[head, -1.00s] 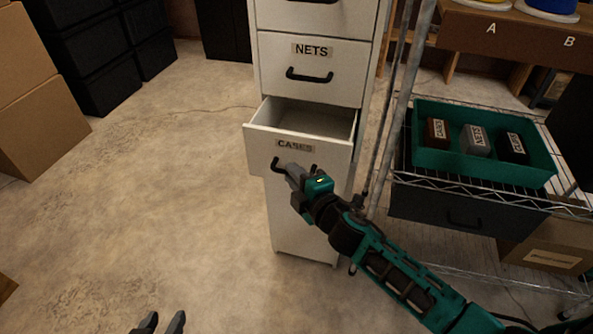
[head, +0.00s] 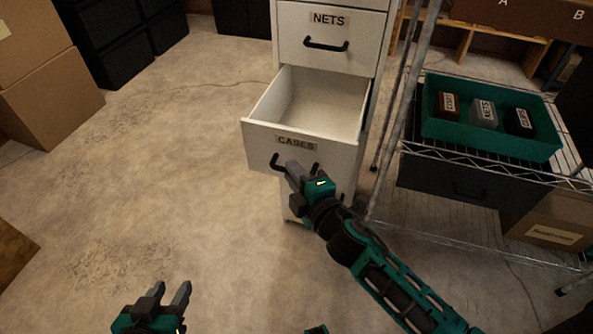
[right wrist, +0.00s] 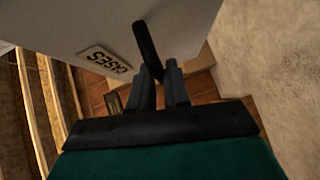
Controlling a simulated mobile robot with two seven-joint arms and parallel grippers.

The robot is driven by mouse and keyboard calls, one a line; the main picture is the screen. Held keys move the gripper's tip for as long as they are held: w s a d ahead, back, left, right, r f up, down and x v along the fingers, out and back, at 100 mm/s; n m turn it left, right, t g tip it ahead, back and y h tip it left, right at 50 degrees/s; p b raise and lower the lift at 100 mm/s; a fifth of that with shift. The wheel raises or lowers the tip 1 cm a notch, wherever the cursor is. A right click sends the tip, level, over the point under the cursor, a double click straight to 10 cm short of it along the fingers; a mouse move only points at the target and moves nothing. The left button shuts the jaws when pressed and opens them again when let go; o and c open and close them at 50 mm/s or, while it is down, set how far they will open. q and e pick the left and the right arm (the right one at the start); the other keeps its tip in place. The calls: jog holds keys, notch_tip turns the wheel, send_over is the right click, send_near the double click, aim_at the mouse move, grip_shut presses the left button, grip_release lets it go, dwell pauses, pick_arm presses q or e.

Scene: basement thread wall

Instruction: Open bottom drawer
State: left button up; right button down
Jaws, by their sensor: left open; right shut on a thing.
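The white filing cabinet (head: 333,40) stands at the top centre of the head view. Its drawer labelled CASES (head: 262,144) is pulled out, and its empty inside shows. My right gripper (head: 292,168) is shut on the black handle (head: 275,160) of the CASES drawer. The handle also shows between the fingers in the right wrist view (right wrist: 148,48). The drawer above, labelled NETS (head: 350,25), is closed. My left gripper (head: 170,292) is open and empty, low over the floor at the bottom left.
A wire rack (head: 480,172) stands close to the cabinet's right, with a teal tray (head: 440,130) holding several labelled items. Cardboard boxes (head: 50,105) and black bins (head: 110,60) stand at the upper left. The floor left of the cabinet is clear.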

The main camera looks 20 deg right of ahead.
jog(key=c, duration=1.2)
grip_release()
jog(key=shift+o, duration=0.2)
jog(key=v, duration=1.3)
jog(key=shift+f, duration=0.1)
